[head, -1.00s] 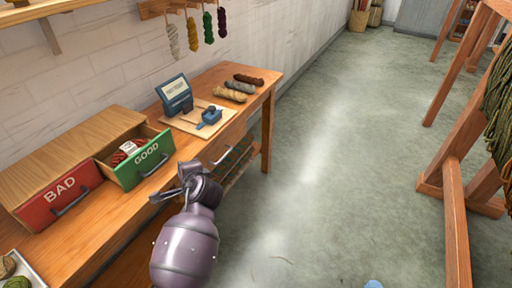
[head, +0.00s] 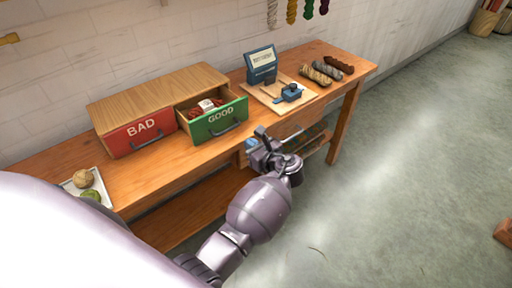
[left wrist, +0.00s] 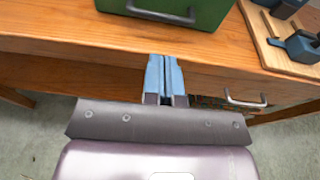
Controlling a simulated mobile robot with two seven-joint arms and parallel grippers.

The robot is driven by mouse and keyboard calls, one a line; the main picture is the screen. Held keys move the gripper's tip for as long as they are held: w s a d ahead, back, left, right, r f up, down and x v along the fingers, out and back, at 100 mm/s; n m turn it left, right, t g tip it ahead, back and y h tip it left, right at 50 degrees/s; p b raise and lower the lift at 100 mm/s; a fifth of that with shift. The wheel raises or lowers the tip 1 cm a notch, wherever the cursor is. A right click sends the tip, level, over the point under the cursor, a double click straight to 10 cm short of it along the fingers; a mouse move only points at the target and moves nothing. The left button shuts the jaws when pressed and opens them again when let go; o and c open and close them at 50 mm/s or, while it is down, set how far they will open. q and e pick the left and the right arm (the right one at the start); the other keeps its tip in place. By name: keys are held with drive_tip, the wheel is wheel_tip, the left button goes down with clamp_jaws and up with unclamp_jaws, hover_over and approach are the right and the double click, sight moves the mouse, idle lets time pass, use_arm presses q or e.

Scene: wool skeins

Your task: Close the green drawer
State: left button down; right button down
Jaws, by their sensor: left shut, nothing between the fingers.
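The green drawer (head: 217,120), labelled GOOD, stands pulled out of the wooden box (head: 160,94) on the table. A dark red skein with a pale band (head: 207,106) lies inside it. Its dark handle (head: 225,130) is on the front. In the left wrist view the lower part of the green front (left wrist: 188,8) and its handle show at the top. My left gripper (head: 256,141) is shut and empty, in front of the table edge, below and to the right of the green drawer, apart from it. Its fingers (left wrist: 165,72) point toward the table edge. My right gripper is not seen.
The red BAD drawer (head: 140,133) beside it is shut. A board (head: 280,94) with a blue device and a sign stands to the right, with skeins (head: 322,72) beyond. A tray (head: 72,186) of balls is at the left. A table drawer handle (left wrist: 245,102) juts out near my fingers.

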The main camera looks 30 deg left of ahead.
sight(229, 130)
use_arm(q)
drive_tip(key=b+x, duration=0.1)
drive_tip(key=x, duration=0.8)
drive_tip(key=shift+w+a+f, duration=0.1)
drive_tip(key=shift+w+a, duration=0.05)
drive_tip(key=shift+a, duration=0.15)
drive_tip(key=shift+w+a, duration=0.1)
drive_tip(key=shift+a, duration=0.15)
drive_tip(key=x, duration=0.3)
drive_tip(key=r+x, duration=0.1)
drive_tip(key=x, duration=0.3)
drive_tip(key=r+x, duration=0.1)
drive_tip(key=x, duration=0.2)
drive_tip(key=shift+w+a+r, duration=0.1)
drive_tip(key=shift+w+a, duration=0.15)
drive_tip(key=shift+a, duration=0.5)
drive_tip(key=shift+r, duration=0.25)
drive_tip(key=shift+a, duration=0.1)
